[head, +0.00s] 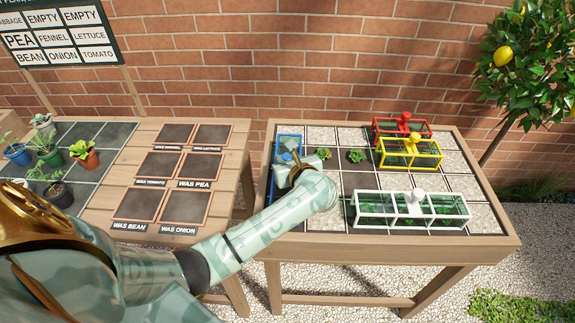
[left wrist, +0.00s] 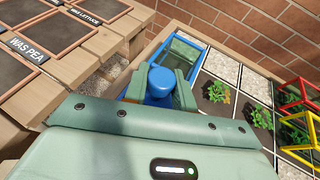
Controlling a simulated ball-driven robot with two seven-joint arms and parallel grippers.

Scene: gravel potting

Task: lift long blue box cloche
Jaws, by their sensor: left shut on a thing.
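The long blue box cloche (head: 289,142) stands at the left edge of the right table's grid, partly hidden behind my left arm in the head view. In the left wrist view its blue frame (left wrist: 205,47) and round blue knob (left wrist: 161,80) show. My left gripper (left wrist: 160,88) is shut on the knob, a finger on either side of it. In the head view the left gripper (head: 294,165) is over the cloche. I cannot tell whether the cloche touches the table. My right gripper is in neither view.
Red (head: 402,129), yellow (head: 410,153) and white (head: 412,208) cloches stand on the right table (head: 400,242). Two uncovered plants (head: 356,156) sit right of the blue cloche. A left table (head: 190,218) holds framed dark squares and potted plants. A brick wall stands behind.

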